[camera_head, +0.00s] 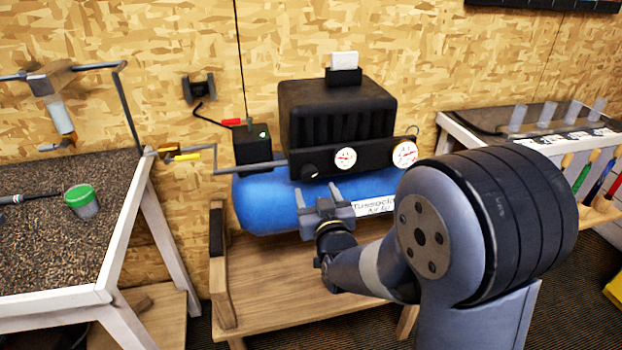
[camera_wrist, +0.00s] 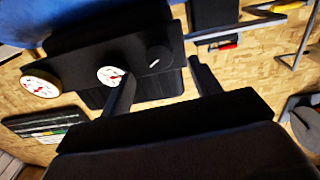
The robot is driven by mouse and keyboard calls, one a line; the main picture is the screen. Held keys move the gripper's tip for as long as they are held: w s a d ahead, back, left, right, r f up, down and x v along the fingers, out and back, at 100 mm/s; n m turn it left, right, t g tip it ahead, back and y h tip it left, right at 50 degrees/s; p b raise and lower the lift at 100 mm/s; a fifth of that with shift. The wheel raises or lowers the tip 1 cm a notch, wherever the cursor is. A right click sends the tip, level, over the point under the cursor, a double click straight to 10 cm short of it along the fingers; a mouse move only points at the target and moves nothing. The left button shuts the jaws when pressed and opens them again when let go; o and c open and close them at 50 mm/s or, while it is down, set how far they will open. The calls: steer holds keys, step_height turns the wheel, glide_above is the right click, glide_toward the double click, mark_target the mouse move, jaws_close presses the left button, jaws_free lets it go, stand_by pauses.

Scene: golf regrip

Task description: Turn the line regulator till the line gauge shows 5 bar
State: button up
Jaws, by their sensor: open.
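A black regulator knob (camera_head: 310,172) with a pale mark sits on the front panel of the compressor. It also shows in the wrist view (camera_wrist: 158,57), between the directions of my two fingers. A small white gauge (camera_head: 345,159) with a red mark is right of the knob; it shows in the wrist view (camera_wrist: 110,76), partly beside a finger. A larger gauge (camera_head: 405,153) with a yellowish rim is further right. I cannot read the needles or any label naming the line gauge. My gripper (camera_head: 322,197) is open and empty, in front of the blue tank, below the knob.
The blue tank (camera_head: 262,205) stands on a wooden bench (camera_head: 265,285). A black box (camera_head: 252,145) and a pipe with yellow-handled valve (camera_head: 187,156) are at left. My arm covers the right side.

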mark_target(311, 179)
steer(key=x, duration=0.6)
steer(key=shift+w+p, duration=0.15)
steer(key=shift+p, duration=0.25)
steer(key=shift+c, duration=0.5)
steer(key=c, duration=0.9)
steer(key=shift+f+m+b, duration=0.15)
steer(key=shift+m+b, duration=0.15)
steer(key=shift+b, duration=0.4)
